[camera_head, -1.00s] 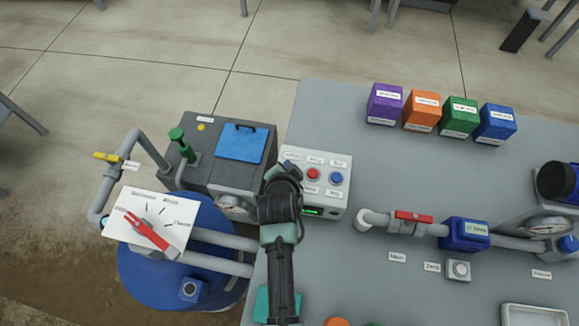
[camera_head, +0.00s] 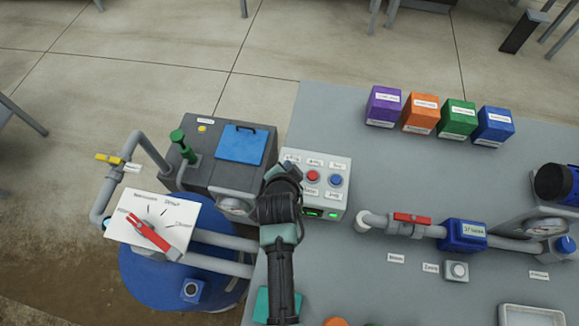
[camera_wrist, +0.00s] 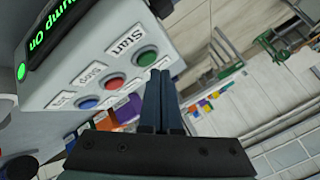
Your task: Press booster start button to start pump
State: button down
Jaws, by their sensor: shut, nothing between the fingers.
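The white control box (camera_head: 338,160) stands at the left of the bench with a red button (camera_head: 313,176) and a blue button (camera_head: 336,180) showing. In the head view my arm hides the left button. The wrist view shows this green button (camera_wrist: 146,56) under a "Start" label. A green-lit display (camera_wrist: 50,38) reads "Pump On", and a green lamp (camera_wrist: 21,71) beside it is lit. My gripper (camera_wrist: 159,76) is shut and empty. Its fingertips are right at the green button's edge; I cannot tell whether they touch it.
A grey unit with a blue lid (camera_head: 236,145) stands left of the box, above a blue tank (camera_head: 135,275). A pipe with a red valve handle (camera_head: 412,218) and a blue meter (camera_head: 464,235) runs to the right.

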jog(key=shift+r, duration=0.1)
notch_tip(320, 180, up, 5)
jog(key=p, duration=0.4)
dwell(0.3)
dwell(0.7)
